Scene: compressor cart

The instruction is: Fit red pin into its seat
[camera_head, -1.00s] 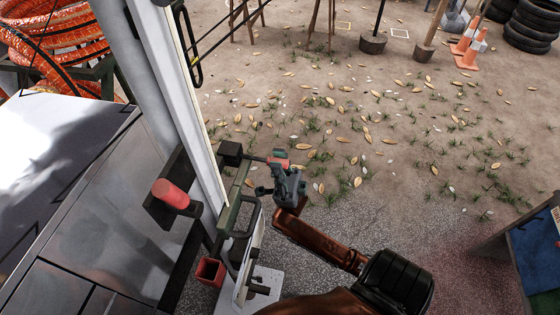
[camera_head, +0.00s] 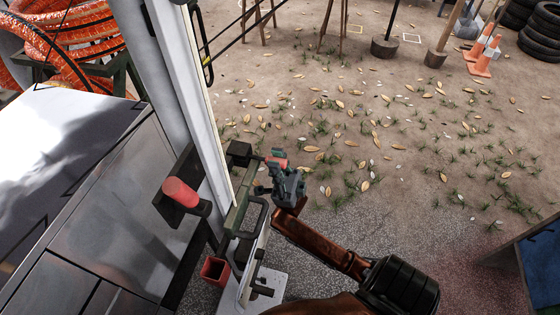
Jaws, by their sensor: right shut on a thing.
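My right gripper (camera_head: 283,174) is shut on a small red pin (camera_head: 276,162), whose dark shaft points left. The shaft's end is at or very close to a black block (camera_head: 239,153) at the top of the green frame. I cannot tell whether the tip is inside the block. The gripper's fingers hide part of the pin. My left gripper is not in view.
A thick red cylinder (camera_head: 181,192) sticks out from a dark bracket beside the pale post (camera_head: 190,95). A red open box (camera_head: 214,270) sits low by the green frame (camera_head: 238,210). Leaf-strewn open ground (camera_head: 400,150) lies to the right.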

